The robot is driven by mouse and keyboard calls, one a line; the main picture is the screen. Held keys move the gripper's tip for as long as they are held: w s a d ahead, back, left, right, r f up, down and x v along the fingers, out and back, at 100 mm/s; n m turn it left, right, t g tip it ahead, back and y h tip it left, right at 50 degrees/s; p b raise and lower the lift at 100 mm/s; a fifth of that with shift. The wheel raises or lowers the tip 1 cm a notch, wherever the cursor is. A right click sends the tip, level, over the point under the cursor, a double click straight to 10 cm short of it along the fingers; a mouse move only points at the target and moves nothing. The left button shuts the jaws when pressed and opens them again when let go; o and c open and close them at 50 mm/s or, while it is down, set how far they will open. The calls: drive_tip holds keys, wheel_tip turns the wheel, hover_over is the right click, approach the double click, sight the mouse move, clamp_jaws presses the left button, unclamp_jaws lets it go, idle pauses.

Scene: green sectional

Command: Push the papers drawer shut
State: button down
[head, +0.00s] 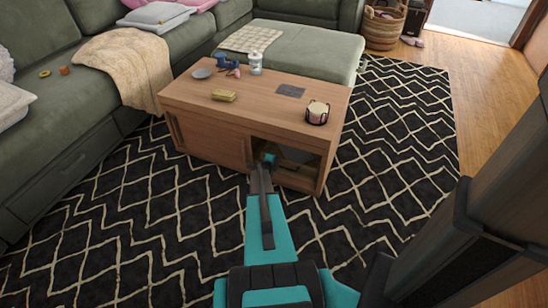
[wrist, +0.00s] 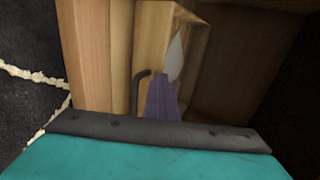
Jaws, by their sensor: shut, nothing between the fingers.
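The wooden coffee table (head: 190,98) stands on the patterned rug, with an opening in the right part of its front. My gripper (head: 269,159) is shut and empty, with its teal tip at this opening. In the wrist view, a pale wooden box-like part, seemingly the papers drawer (wrist: 150,32), lies ahead of the gripper. A dark curved handle (wrist: 136,95) shows on it. A pale pointed piece (wrist: 176,57) and a purple piece (wrist: 162,98) show there too. My gripper hides the lower part, so I cannot tell whether it touches the drawer or how far the drawer stands out.
On the tabletop are a yellow block (head: 223,96), a white bottle (head: 256,62), a dark flat pad (head: 290,91) and a round holder (head: 317,112). The green sofa (head: 60,115) is at the left. Rug at the right of the table is clear.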

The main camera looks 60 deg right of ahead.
drive_tip(key=shift+s+d+r, duration=0.15)
drive_tip(key=shift+s+d, duration=0.05)
drive_tip(key=shift+d, duration=0.45)
drive_tip(key=shift+w+a, duration=0.25)
drive_tip(key=shift+a, duration=0.25)
drive_tip(key=a, duration=0.4)
drive_tip(key=shift+s, duration=0.25)
drive_tip(key=p+v, duration=0.2)
drive_tip(key=v, duration=0.8)
drive_tip(key=shift+a, duration=0.2)
